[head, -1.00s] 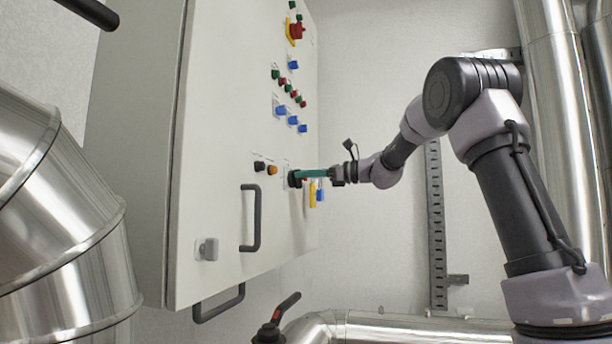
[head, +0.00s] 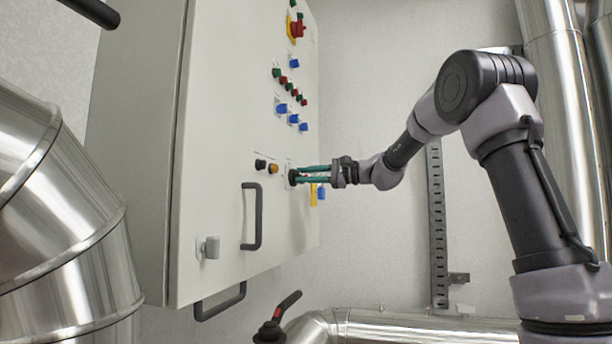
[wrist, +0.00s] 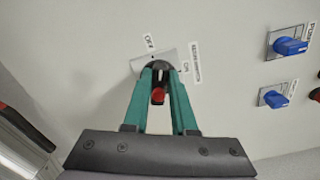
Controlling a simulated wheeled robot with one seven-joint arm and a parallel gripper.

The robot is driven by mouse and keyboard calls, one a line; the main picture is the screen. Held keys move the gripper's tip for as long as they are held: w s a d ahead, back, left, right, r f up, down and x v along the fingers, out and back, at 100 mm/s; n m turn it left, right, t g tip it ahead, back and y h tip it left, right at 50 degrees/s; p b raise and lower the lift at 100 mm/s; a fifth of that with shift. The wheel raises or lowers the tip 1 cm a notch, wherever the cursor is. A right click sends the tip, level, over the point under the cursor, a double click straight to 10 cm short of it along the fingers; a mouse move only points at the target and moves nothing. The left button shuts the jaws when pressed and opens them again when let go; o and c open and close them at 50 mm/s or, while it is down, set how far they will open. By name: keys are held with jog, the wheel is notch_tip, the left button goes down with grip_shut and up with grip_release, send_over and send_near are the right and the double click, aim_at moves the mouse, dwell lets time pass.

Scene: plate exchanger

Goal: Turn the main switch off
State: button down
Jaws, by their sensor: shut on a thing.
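The main switch (wrist: 158,70) is a black rotary knob with a red part, on a small light plate on the cabinet front. Small labels, seemingly OFF and ON, sit above and to the right of it in the wrist view. In the head view the switch (head: 292,178) is a dark round shape at the fingertips. My gripper (wrist: 160,76) has its two green fingers shut on the knob, one on each side, with the red part showing between them. In the head view my gripper (head: 299,175) reaches in from the right. The fingers partly hide the knob.
Blue knobs (wrist: 290,46) lie to the right in the wrist view. A black and an orange button (head: 273,168) are left of the switch. A dark handle (head: 251,217) is below left. A red-and-yellow switch (head: 296,28) is higher up. Metal pipes (head: 60,220) flank the cabinet.

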jog(key=shift+f+n, duration=0.15)
jog(key=shift+n, duration=0.9)
jog(key=shift+f+n, duration=0.15)
jog(key=shift+n, duration=0.9)
jog(key=c, duration=0.7)
grip_release()
jog(key=v, duration=1.1)
